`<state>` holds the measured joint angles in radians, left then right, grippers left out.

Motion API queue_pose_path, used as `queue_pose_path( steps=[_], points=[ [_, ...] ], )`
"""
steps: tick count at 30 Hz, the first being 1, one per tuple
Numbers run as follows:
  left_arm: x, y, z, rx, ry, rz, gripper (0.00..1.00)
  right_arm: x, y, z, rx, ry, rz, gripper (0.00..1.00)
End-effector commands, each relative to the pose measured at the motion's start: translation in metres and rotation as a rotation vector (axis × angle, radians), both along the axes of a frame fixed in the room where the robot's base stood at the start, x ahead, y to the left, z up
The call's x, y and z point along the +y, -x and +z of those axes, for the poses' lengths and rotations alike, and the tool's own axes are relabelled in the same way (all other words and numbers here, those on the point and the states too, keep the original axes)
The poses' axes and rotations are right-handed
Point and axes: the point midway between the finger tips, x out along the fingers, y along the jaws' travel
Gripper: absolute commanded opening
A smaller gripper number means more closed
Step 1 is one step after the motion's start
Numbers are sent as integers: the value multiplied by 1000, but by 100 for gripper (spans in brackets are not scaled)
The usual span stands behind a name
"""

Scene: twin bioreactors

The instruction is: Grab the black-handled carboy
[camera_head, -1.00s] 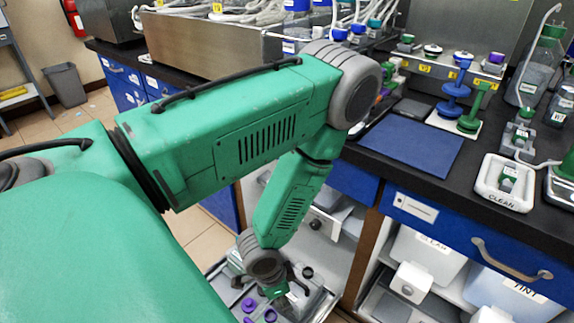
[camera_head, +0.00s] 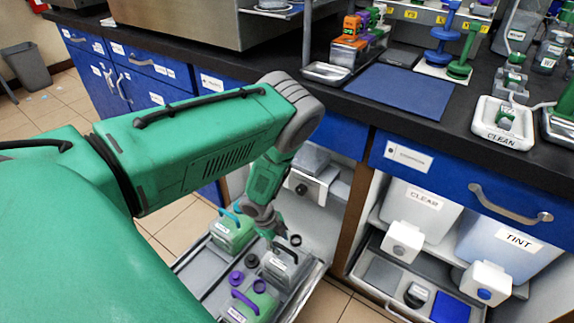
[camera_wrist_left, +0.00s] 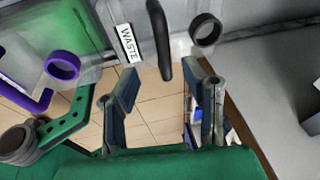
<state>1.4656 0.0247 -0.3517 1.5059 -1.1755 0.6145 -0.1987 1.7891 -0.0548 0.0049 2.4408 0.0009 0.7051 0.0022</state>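The black-handled carboy (camera_head: 281,271) is a grey, clear-looking container with a dark handle, standing in a metal tray (camera_head: 197,292) low beside the bench. In the left wrist view, its black handle (camera_wrist_left: 159,40) shows near the top, with its lower end between the fingertips in the picture. A WASTE label (camera_wrist_left: 128,43) and a black ring cap (camera_wrist_left: 205,29) are on either side of the handle. My left gripper (camera_head: 272,233) is just above the carboy. My right gripper is not in view.
A green carboy with a teal handle (camera_head: 232,232) and one with a purple handle (camera_head: 250,304) share the tray. A purple cap (camera_head: 237,277) is beside them. The cabinet with CLEAR (camera_head: 424,205) and TINT (camera_head: 510,243) tanks is to the right. Tiled floor is open at left.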

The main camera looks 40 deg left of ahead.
Motion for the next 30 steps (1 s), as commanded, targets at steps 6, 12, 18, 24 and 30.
queue_pose_path(
  steps=[6, 12, 18, 24, 30],
  points=[
    [-2, -6, -21, -1, -1, -1, 39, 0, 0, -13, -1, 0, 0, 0],
    [-5, -13, -49, 1, 1, 1, 39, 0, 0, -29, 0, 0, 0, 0],
    [-7, -15, -53, -1, 1, 1, 39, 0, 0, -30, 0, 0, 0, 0],
    [-7, -15, -52, 0, 1, 1, 14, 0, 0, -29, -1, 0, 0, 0],
    [-7, -15, -52, -1, 1, 1, 0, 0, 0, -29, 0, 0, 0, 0]
  ],
)
